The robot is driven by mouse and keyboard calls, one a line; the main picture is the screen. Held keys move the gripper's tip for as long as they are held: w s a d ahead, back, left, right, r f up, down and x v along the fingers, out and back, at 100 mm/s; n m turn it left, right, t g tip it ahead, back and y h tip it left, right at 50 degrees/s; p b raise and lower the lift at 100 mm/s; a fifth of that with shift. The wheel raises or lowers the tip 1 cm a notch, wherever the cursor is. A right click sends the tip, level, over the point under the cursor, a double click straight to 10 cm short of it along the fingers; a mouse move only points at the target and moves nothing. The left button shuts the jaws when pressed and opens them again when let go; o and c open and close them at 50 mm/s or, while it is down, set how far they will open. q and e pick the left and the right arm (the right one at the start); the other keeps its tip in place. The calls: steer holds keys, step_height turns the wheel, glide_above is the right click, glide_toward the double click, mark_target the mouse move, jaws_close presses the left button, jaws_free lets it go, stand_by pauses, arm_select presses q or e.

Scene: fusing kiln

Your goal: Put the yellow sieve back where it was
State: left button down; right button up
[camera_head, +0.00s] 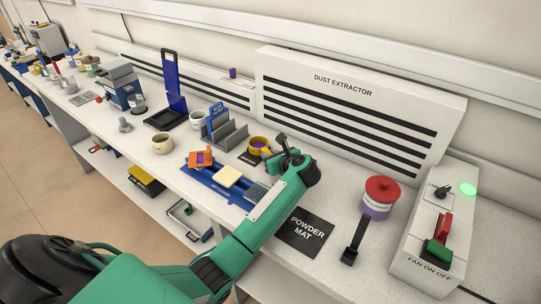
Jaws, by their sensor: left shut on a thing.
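The yellow sieve (258,142) is a small round ring with purple inside, in the middle of the head view. My left gripper (274,153) is at its right side and shut on it; the wrist hides part of the contact. The sieve is over or on a small dark mat (248,159) behind the blue tray; I cannot tell whether it touches. A black mat marked POWDER MAT (306,233) lies bare to the right of my left forearm. My right gripper is not in view.
A blue tray (213,179) with an orange piece and a pale tile is in front. A grey slotted rack (232,138) and mugs stand left.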

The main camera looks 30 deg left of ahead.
arm_select(q)
steer(key=c, duration=1.3)
jaws_free()
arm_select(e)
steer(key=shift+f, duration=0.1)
arm_select(q)
steer(key=shift+r, duration=0.15)
steer(key=shift+d, duration=0.25)
steer(key=b+v, duration=0.2)
steer(key=v, duration=0.8)
steer(key=shift+s+d, duration=0.2)
steer(key=shift+s, duration=0.05)
steer(key=shift+s+d+r, duration=0.2)
steer(key=shift+d+r, duration=0.1)
steer(key=shift+d, duration=0.05)
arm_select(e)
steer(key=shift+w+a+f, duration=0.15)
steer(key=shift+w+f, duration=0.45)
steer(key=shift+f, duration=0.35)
